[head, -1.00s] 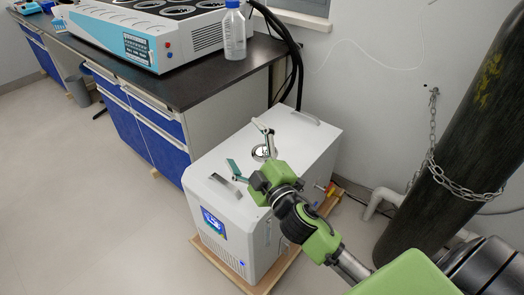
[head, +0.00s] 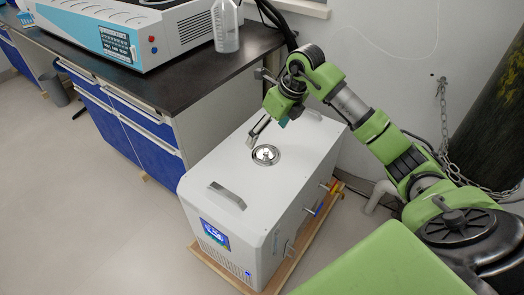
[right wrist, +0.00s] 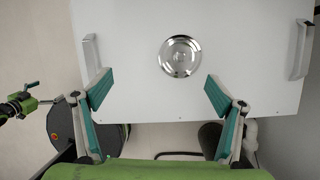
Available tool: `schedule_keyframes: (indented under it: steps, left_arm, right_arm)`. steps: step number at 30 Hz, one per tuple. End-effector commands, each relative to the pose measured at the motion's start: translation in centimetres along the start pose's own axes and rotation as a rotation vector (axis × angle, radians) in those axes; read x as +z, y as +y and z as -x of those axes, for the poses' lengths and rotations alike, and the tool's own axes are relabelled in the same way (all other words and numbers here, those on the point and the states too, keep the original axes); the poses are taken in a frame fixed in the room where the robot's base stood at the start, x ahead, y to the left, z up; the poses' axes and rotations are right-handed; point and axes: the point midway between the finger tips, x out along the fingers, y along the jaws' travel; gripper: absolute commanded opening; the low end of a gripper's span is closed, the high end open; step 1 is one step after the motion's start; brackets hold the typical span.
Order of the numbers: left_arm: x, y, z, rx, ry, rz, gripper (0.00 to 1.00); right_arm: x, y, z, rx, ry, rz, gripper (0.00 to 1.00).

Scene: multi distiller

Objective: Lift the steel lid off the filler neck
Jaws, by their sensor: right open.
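The steel lid (head: 266,154) is a round, shiny disc on the filler neck in the white top of the box-shaped unit (head: 250,180). The neck itself is hidden under it. In the right wrist view the lid (right wrist: 180,57) lies beyond the fingertips, slightly right of midway between them.
Two handles, a near one (head: 228,195) and another in the right wrist view (right wrist: 301,50), rise from the unit's top. A dark bench (head: 180,85) with a plastic bottle (head: 225,28) stands behind left. A dark cylinder (head: 490,120) with a chain stands right.

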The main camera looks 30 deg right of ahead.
Motion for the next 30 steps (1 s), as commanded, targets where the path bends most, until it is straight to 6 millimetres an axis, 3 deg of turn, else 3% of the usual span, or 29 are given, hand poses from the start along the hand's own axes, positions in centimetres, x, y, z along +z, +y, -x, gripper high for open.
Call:
schedule_keyframes:
  steps: [1, 5, 15, 23, 30]
  left_arm:
    - [0.2, 0.0, -0.3, 0.001, -0.002, 0.000, 1.00]
    - [0.2, 0.1, -0.4, 0.001, -0.001, 0.000, 1.00]
    - [-1.4, -0.1, 1.4, -0.001, 0.014, 0.002, 1.00]
    - [-2.0, -0.1, 2.2, -0.002, 0.018, 0.003, 1.00]
    - [-3.0, -0.2, 3.7, -0.003, 0.028, 0.005, 1.00]
  right_arm:
    - [-0.5, -1.4, 0.6, -0.042, 0.027, -0.010, 0.87]
    - [-1.4, -3.1, 0.8, -0.093, 0.070, -0.027, 0.87]
    - [-1.9, -3.7, -5.4, -0.094, 0.075, -0.029, 0.87]
    - [-1.9, -4.0, -7.5, -0.094, 0.072, -0.028, 0.87]
    - [-1.3, -4.2, -10.9, -0.092, 0.073, -0.029, 0.87]
